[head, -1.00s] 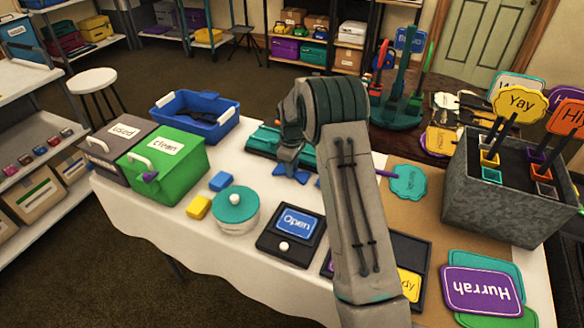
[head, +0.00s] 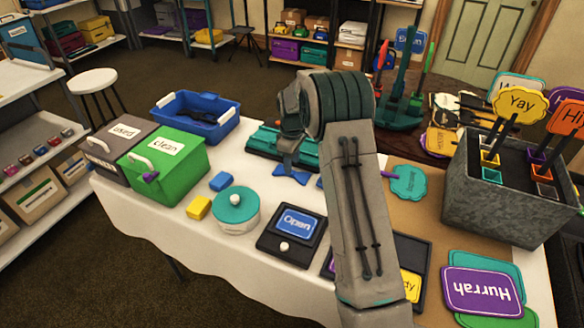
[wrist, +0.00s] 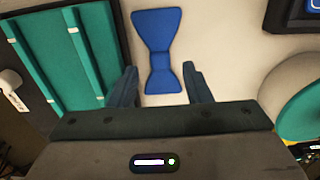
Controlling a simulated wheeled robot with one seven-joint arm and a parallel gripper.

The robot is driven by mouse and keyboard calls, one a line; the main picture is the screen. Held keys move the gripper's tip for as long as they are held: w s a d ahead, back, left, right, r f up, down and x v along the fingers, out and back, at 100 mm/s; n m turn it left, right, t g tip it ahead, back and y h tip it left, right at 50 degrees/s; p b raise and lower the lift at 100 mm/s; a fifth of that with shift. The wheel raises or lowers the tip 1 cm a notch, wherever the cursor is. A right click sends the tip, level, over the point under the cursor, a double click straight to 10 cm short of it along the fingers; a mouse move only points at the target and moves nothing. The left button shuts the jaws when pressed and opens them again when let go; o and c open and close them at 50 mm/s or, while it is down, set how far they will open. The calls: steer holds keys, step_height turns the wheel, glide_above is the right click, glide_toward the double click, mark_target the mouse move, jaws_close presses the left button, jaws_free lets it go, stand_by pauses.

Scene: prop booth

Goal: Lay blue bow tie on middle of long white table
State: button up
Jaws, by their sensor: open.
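The blue bow tie (head: 291,177) lies flat on the long white table (head: 165,222), beside the teal case. In the wrist view the bow tie (wrist: 157,35) lies on the white cloth, its lower end between the finger tips and the rest beyond them. My gripper (wrist: 160,76) is open, one finger on each side of that end, with gaps to both. In the head view my gripper (head: 289,161) is just above and behind the bow tie, partly hidden by my arm.
A teal case (head: 262,140) lies close behind the bow tie. A round teal-lidded tin (head: 235,212), a black frame with an Open sign (head: 291,236), and blue and yellow blocks (head: 199,207) are nearby. A green box (head: 167,172) and blue bin (head: 205,130) stand at left.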

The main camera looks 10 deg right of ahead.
steer(key=s+r+m, duration=0.1)
steer(key=s+r, duration=0.2)
steer(key=r, duration=0.4)
steer(key=s+r+m, duration=0.1)
steer(key=s+r, duration=0.3)
steer(key=r, duration=0.4)
steer(key=s+r+m+t, duration=0.2)
steer(key=s+m, duration=0.7)
steer(key=s, duration=2)
steer(key=shift+s+t, duration=0.3)
steer(key=shift+s+a, duration=0.1)
